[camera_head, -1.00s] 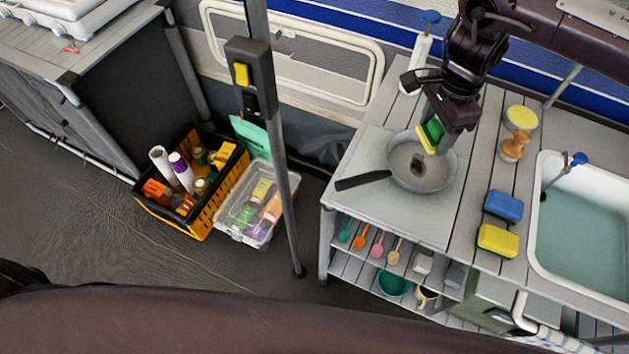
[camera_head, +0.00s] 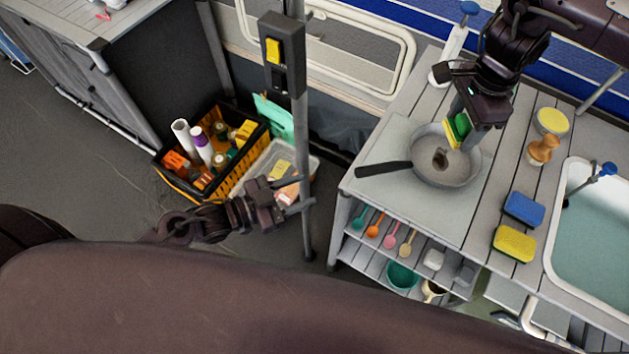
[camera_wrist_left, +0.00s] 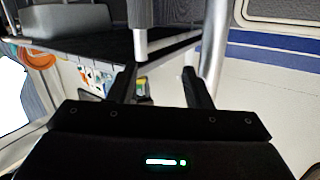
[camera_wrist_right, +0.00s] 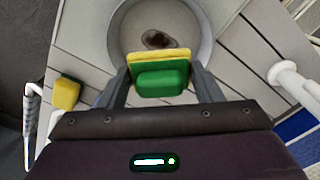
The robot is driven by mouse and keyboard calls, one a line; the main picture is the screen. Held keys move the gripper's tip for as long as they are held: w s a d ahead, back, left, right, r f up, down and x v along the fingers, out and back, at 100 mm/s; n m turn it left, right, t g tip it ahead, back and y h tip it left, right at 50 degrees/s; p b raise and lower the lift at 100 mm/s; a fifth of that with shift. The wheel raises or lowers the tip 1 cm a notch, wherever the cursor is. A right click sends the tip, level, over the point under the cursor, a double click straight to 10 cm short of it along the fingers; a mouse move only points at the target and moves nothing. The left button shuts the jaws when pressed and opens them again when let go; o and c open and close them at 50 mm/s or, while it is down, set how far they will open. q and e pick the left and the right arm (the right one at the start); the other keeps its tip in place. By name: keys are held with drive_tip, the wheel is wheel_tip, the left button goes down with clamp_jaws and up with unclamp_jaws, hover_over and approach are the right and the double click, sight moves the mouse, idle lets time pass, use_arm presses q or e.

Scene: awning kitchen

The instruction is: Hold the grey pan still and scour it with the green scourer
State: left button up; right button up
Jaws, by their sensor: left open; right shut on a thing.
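The grey pan (camera_head: 462,172) sits on a pale board on the slatted counter, its black handle (camera_head: 384,169) pointing left. A dark brown stain (camera_wrist_right: 157,40) marks its inside. My right gripper (camera_head: 462,130) is shut on the green scourer (camera_wrist_right: 162,83), which has a yellow layer, and holds it at the pan's far side; contact with the pan is unclear. The scourer also shows in the head view (camera_head: 459,127). My left gripper (camera_head: 301,195) is open and empty, beside the metal pole, left of the counter and away from the pan handle.
A metal pole (camera_head: 303,140) with a switch box stands left of the counter. Blue (camera_head: 524,208) and yellow (camera_head: 514,243) sponges, a wooden-handled brush (camera_head: 542,151) and the sink (camera_head: 600,240) lie to the right. An orange-black crate (camera_head: 236,180) stands on the floor.

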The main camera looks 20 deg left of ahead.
use_arm(q)
drive_tip(key=s+d+r+m+g+h, duration=0.1)
drive_tip(key=d+r+m+g+h, duration=0.2)
drive_tip(key=r, duration=0.5)
drive_tip(key=t, duration=0.1)
approach(395, 165)
drive_tip(key=x, duration=0.5)
drive_tip(key=shift+w+d+f, duration=0.25)
drive_tip(key=shift+w+d, duration=0.05)
clamp_jaws()
